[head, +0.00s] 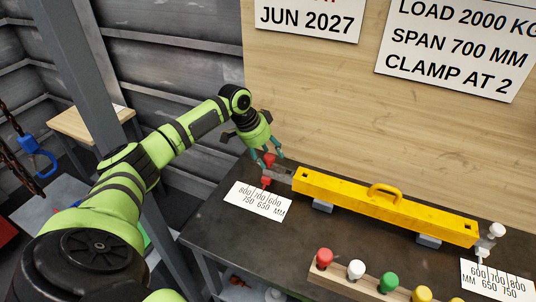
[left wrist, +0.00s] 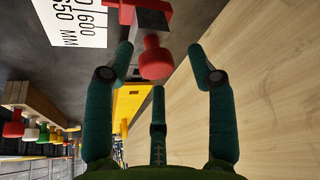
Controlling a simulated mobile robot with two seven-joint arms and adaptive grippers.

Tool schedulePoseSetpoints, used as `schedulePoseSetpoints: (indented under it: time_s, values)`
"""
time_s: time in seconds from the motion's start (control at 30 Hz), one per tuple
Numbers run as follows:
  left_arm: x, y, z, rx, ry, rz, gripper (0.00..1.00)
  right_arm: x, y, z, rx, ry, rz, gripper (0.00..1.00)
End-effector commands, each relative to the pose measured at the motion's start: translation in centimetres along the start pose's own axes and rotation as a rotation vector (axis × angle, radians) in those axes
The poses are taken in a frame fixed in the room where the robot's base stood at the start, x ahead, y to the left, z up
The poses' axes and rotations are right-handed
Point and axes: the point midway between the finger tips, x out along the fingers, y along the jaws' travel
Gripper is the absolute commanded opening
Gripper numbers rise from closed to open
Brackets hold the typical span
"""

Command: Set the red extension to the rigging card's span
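The yellow beam (head: 385,205) lies on the dark bench with a grey extension at its left end. The red knob (head: 270,160) and a red pointer (head: 266,181) are on that extension. The pointer is at the top edge of the left scale card (head: 258,201), around its middle; the exact mark is unclear. My left gripper (head: 269,158) is over the red knob, its fingers spread. In the left wrist view, the knob (left wrist: 155,58) is between the spread fingertips, with gaps visible. The rigging card (head: 455,45) reads "SPAN 700 MM". My right gripper is out of view.
A white knob (head: 496,230) and the right scale card (head: 497,284) are at the beam's right end. A wooden rack (head: 345,287) with several coloured knobs stands at the front. A wooden wall rises behind the bench. A blue hook (head: 37,158) hangs at far left.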

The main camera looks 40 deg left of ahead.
Motion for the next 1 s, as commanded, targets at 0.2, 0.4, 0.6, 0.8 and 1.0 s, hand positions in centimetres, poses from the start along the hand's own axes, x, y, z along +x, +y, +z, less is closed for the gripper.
schedulePoseSetpoints:
  time_s: [0.2, 0.4, 0.6, 0.8, 1.0]
  values:
    - [0.1, 0.1, 0.1, 0.0, -0.004, 0.003, 0.56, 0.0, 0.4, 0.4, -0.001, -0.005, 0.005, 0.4]
    - [-2.0, 0.0, 0.1, 0.001, -0.003, 0.0, 0.56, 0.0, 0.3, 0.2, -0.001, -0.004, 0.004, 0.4]
    - [-6.3, 0.0, 0.1, 0.001, -0.002, 0.0, 0.56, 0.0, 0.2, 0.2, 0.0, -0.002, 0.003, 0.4]
    - [-10.0, -0.1, 0.1, 0.0, -0.002, -0.001, 0.56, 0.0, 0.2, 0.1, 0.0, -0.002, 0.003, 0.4]
    - [-11.8, 0.0, 0.0, 0.0, -0.001, 0.001, 0.56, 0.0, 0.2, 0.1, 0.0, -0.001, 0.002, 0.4]
